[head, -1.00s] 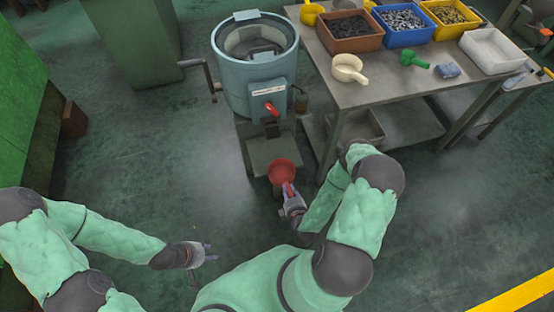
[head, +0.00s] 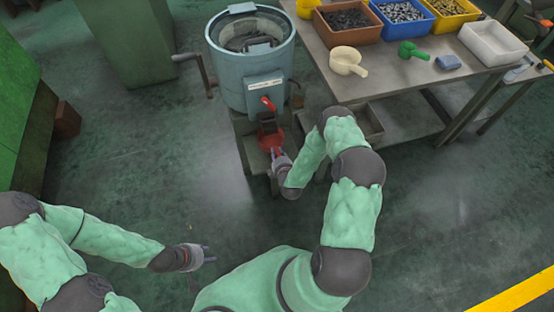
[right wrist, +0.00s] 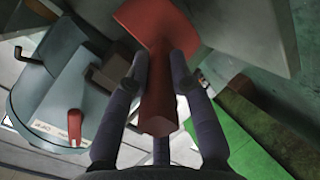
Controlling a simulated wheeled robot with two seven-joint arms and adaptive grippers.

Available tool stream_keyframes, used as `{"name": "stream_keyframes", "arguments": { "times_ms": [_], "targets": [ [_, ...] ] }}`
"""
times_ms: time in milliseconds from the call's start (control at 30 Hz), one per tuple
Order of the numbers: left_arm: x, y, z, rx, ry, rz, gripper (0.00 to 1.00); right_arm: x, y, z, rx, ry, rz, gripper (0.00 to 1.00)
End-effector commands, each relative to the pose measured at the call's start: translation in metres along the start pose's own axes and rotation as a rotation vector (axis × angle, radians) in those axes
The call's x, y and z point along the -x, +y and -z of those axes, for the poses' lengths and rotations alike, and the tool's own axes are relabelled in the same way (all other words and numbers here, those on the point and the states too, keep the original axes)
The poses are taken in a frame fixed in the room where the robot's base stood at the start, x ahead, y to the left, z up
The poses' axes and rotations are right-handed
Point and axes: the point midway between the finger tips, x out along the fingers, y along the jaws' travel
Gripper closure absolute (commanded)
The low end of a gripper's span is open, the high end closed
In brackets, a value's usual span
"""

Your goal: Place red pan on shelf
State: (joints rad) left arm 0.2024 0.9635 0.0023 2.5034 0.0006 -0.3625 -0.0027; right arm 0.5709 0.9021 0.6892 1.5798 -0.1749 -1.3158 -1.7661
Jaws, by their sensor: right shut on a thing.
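The red pan (head: 270,138) is under the spout of the blue-grey drum machine (head: 250,75). My right gripper (head: 279,156) is shut on its handle. In the right wrist view the handle (right wrist: 158,110) lies between the fingers (right wrist: 160,75) and the pan's body (right wrist: 155,22) points away from them. The metal shelf (head: 256,161) at the machine's base is close below the pan; I cannot tell whether they touch. My left gripper (head: 205,256) is open and empty, low over the floor.
A metal table (head: 390,85) at the right bears a cream scoop (head: 346,61), a green scoop (head: 412,50) and several bins. The machine has a red lever (head: 267,103) above the pan and a crank (head: 195,65) at its left. The floor in front is clear.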

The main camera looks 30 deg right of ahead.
Motion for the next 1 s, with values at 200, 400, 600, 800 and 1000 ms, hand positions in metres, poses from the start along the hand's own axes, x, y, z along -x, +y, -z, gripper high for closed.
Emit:
{"name": "stream_keyframes", "arguments": {
  "times_ms": [200,400,600,800,1000],
  "targets": [
    [-0.021,-0.008,0.001,0.000,-0.001,0.000,0.60,-0.011,-0.034,-0.005,-0.001,0.001,0.004,1.00],
    [-0.020,-0.007,0.001,0.000,0.000,0.000,0.60,-0.011,-0.033,-0.005,0.000,0.001,0.005,1.00],
    [-0.019,-0.007,0.001,0.000,0.000,0.000,0.60,-0.010,-0.034,-0.005,-0.001,0.000,0.006,0.53],
    [-0.020,-0.007,0.001,0.000,0.000,0.000,0.60,-0.010,-0.034,-0.005,-0.001,0.000,0.006,0.53],
    [-0.014,-0.005,0.000,0.000,0.000,0.000,0.60,0.001,-0.033,-0.005,-0.001,0.000,0.008,0.53]
  ]
}}
